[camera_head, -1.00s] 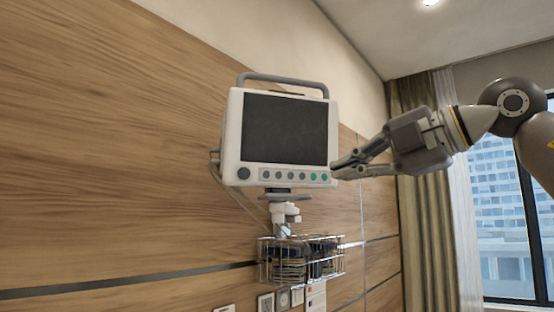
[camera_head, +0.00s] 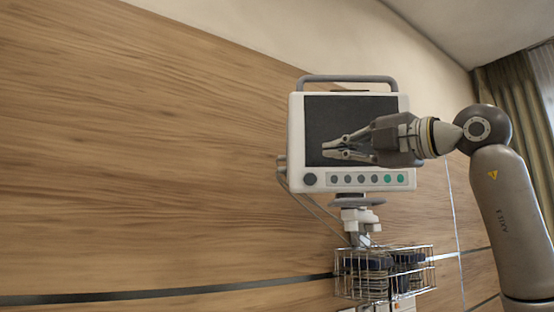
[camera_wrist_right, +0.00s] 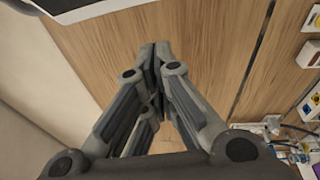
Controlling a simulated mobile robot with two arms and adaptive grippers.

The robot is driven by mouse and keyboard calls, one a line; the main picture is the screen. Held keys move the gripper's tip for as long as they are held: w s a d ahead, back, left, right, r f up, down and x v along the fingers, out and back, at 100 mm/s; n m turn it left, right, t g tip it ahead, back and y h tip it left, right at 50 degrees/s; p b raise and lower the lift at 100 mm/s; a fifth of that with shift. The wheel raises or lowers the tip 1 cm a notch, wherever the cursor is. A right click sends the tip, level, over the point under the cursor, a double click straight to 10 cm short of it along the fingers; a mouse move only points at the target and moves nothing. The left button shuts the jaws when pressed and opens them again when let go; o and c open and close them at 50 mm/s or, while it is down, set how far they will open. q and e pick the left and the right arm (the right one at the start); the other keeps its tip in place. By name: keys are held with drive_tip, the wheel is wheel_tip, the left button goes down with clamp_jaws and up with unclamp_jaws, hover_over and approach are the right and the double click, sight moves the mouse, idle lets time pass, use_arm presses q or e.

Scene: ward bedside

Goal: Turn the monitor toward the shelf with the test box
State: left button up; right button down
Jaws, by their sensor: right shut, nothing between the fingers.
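The monitor (camera_head: 350,108) is a white box with a dark screen, a grey top handle and a row of buttons. It sits on a white wall mount (camera_head: 362,220) in the head view. My right gripper (camera_head: 326,148) overlaps the lower part of the screen in that view. I cannot tell whether it touches the monitor. In the right wrist view its fingers (camera_wrist_right: 157,48) are together with nothing between them. A dark and white edge, likely the monitor (camera_wrist_right: 75,8), shows at the top left there. My left gripper is out of view. No shelf or test box shows.
A wire basket (camera_head: 385,272) with dark items hangs below the monitor. Cables run along the mount's left side. The wood-panelled wall (camera_head: 150,150) is clear to the left. Wall sockets (camera_wrist_right: 310,55) show at the right of the wrist view. A curtain (camera_head: 505,100) hangs at the far right.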

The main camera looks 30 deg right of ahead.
sight(298, 157)
drive_tip(key=p+x, duration=0.2)
drive_tip(key=x, duration=0.2)
drive_tip(key=d+p+x, duration=0.1)
drive_tip(key=p+x, duration=0.1)
drive_tip(key=x, duration=0.2)
drive_tip(key=p+x, duration=0.2)
drive_tip(key=x, duration=0.2)
drive_tip(key=shift+w+d+r+p, duration=0.2)
drive_tip(key=shift+d+p, duration=0.1)
drive_tip(key=shift+p, duration=0.05)
drive_tip(key=shift+w+d+p, duration=0.3)
drive_tip(key=shift+w+d, duration=0.1)
drive_tip(key=shift+d, duration=0.05)
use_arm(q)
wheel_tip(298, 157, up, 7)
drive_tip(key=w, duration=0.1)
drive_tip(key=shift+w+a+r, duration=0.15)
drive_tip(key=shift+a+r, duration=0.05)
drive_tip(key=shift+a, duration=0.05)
use_arm(e)
drive_tip(key=shift+w+f, duration=0.1)
drive_tip(key=shift+a, duration=0.1)
